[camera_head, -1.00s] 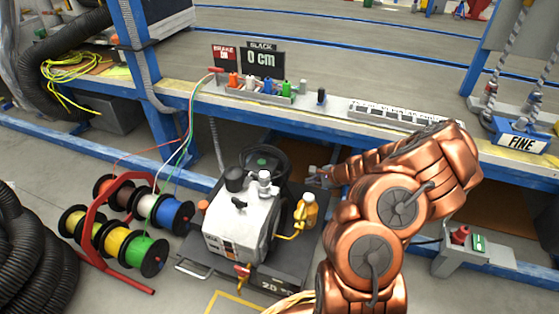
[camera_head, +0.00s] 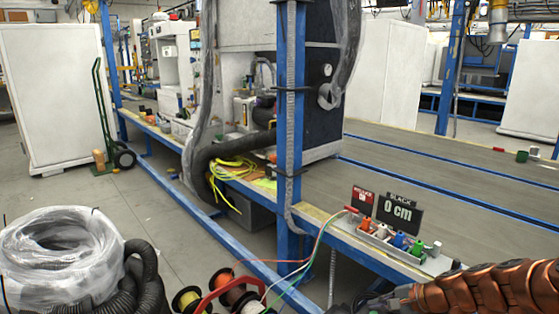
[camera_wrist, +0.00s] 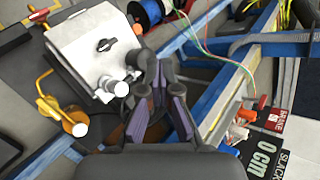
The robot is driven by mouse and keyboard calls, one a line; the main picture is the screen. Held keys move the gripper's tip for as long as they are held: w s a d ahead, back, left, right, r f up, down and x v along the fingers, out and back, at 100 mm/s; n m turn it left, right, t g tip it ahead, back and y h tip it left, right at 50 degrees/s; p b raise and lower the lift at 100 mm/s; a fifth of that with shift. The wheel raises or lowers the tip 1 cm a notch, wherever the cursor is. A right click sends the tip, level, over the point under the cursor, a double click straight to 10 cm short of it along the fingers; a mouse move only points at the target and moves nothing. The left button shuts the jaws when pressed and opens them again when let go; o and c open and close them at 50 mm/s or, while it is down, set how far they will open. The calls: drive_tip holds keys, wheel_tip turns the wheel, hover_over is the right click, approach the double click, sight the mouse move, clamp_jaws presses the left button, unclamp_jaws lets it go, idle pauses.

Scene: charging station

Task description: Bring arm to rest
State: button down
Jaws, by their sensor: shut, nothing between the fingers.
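My copper arm (camera_head: 490,290) reaches in from the right edge low in the head view. Its dark front end is at the bottom of that view, and the fingers cannot be made out there. In the wrist view my gripper (camera_wrist: 160,72) shows its two dark fingers with purple pads coming together at the tips. It is shut and holds nothing. It hangs beside the white machine (camera_wrist: 90,50), whose valve knobs are close to the left of the fingertips. Whether they touch cannot be told.
The blue-edged bench (camera_head: 375,252) carries coloured connectors (camera_head: 398,240) and a "0 cm" sign (camera_head: 398,213). A blue post (camera_head: 289,120) rises from it. Cable reels (camera_head: 228,290) and wrapped black hose (camera_head: 60,262) stand at lower left. Open floor (camera_head: 150,200) lies behind them.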

drive_tip(key=s+a+r+n+g+p, duration=0.25)
drive_tip(key=s+a+r+p, duration=0.2)
drive_tip(key=r, duration=0.25)
drive_tip(key=s+a+r+n+g+h+p, duration=0.1)
drive_tip(key=s+a+r+n+p, duration=0.3)
drive_tip(key=r, duration=0.3)
drive_tip(key=s+a+r+n+g+p, duration=0.2)
drive_tip(key=s+a+r+p, duration=0.1)
drive_tip(key=s+a+r, duration=0.3)
drive_tip(key=s+d+r+n+g+h+p, duration=0.1)
drive_tip(key=s+d+r+n+h+p, duration=0.1)
drive_tip(key=s+r+p, duration=0.5)
drive_tip(key=s+d+r+n+g+h+p, duration=0.1)
drive_tip(key=s+d+r+n+h+p, duration=0.2)
drive_tip(key=s+r+p, duration=0.4)
drive_tip(key=s+d+r+h, duration=0.1)
drive_tip(key=s+r, duration=0.3)
drive_tip(key=s, duration=0.3)
drive_tip(key=shift+s+d+r+h+p, duration=0.15)
drive_tip(key=shift+s+d+h+p, duration=0.15)
drive_tip(key=shift+s+d+p, duration=0.1)
drive_tip(key=shift+g, duration=0.25)
